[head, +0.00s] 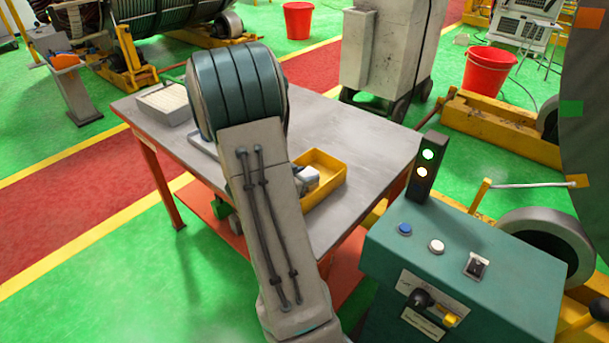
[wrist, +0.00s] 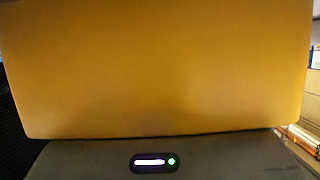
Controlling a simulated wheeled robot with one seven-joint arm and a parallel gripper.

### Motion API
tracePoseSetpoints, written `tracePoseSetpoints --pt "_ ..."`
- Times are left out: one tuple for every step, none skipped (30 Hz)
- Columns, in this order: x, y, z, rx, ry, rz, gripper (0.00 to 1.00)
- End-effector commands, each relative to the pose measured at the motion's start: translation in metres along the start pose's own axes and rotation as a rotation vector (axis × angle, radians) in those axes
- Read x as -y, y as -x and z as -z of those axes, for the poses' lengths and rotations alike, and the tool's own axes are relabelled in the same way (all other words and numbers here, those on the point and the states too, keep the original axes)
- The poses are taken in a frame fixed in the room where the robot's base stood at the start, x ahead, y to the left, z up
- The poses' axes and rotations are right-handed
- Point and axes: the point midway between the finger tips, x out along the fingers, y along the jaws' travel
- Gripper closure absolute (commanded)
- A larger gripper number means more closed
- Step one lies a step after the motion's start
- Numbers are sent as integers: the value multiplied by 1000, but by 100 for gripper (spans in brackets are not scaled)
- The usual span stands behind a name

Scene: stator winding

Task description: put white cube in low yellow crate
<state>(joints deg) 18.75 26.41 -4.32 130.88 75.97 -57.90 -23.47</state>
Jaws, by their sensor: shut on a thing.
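The low yellow crate (head: 326,167) stands on the grey work table, open at the top. My arm hides its left part. A small pale and dark part of my gripper (head: 305,178) shows at the crate's left side, beside my arm. I cannot tell its exact height over the crate. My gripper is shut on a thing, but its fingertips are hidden. No white cube shows clearly apart from this pale patch. In the wrist view a flat yellow surface (wrist: 160,65) fills most of the picture, very close; I cannot tell whether it is the crate.
The table (head: 350,125) is mostly bare behind and right of the crate. A grey tray with pale contents (head: 165,100) lies at its far left. A teal control box (head: 460,270) with a signal light (head: 425,168) stands close on the right. A grey cabinet (head: 390,45) stands behind.

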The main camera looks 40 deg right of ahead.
Motion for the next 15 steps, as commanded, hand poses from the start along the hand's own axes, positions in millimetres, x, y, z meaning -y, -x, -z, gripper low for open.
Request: tracePoseSetpoints --pt "0 0 -1 0 0 0 54" --pt "0 0 0 0 0 0 46" --pt "0 0 0 0 0 0 40" --pt "0 0 0 0 0 0 40" --pt "0 0 0 0 0 0 40" --pt "0 0 0 0 0 0 40" --pt "0 0 0 0 0 0 40" --pt "0 0 0 0 0 0 40" --pt "0 0 0 0 0 0 40" --pt "0 0 0 0 0 0 40" --pt "0 0 0 0 0 0 40" --pt "0 1 2 0 0 0 40" --pt "0 2 4 0 0 0 40" --pt "1 4 4 0 0 2 40" --pt "1 8 3 0 0 3 40"
